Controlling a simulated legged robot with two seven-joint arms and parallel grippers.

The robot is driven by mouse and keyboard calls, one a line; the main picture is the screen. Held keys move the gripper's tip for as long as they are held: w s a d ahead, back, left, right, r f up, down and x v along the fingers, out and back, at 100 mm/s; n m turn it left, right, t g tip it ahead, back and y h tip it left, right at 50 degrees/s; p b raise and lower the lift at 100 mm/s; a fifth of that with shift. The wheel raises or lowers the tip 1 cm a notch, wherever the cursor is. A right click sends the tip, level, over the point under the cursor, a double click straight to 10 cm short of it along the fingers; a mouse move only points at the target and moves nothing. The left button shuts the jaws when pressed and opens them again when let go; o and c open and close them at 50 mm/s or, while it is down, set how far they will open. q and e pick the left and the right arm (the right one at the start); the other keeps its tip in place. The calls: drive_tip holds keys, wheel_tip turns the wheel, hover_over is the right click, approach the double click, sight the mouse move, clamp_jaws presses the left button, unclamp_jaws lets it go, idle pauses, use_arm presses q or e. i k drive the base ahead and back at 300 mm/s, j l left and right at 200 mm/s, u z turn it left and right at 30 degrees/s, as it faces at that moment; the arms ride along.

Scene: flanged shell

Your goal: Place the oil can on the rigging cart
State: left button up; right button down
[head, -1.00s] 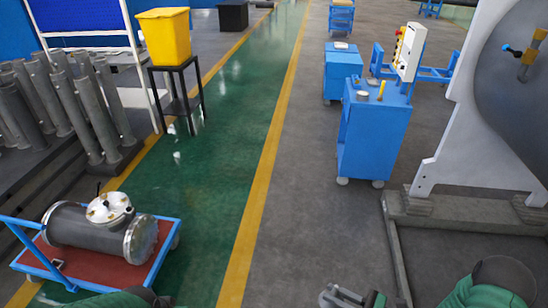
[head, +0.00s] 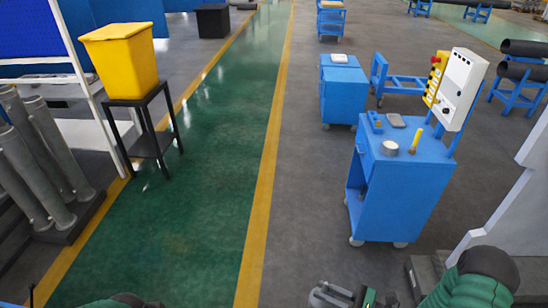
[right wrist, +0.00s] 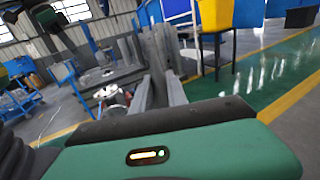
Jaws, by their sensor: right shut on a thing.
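My right gripper (head: 328,294) is low at the bottom edge of the head view, and its grey fingers (right wrist: 163,85) stand up past the green wrist housing in the right wrist view. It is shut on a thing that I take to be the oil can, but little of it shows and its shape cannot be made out. A blue cart (head: 385,205) with a control panel stands ahead to the right, apart from the gripper; I take it for the rigging cart. A round grey tin and a yellow upright piece are on its top. My left gripper is out of view.
A second blue cart (head: 341,100) stands behind the first. A yellow bin (head: 125,62) on a black stand (head: 150,142) is at the left, near grey posts (head: 45,155). A pale machine frame (head: 510,200) is at the right. The green lane (head: 190,200) is clear.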

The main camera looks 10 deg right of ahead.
sight(400, 139)
drive_tip(key=i+z, duration=0.1)
drive_tip(key=i, duration=0.65)
drive_tip(key=i+j, duration=0.15)
drive_tip(key=i, duration=0.55)
drive_tip(key=i+j+z, duration=0.15)
drive_tip(key=i, duration=0.6)
drive_tip(key=i+j+z, duration=0.1)
drive_tip(key=i+z, duration=0.3)
drive_tip(key=i+j+z, duration=0.25)
drive_tip(key=z, duration=0.15)
drive_tip(key=i+j+z, duration=0.65)
drive_tip(key=j+z, duration=0.2)
drive_tip(key=i+j+z, duration=0.2)
drive_tip(key=j+z, duration=0.2)
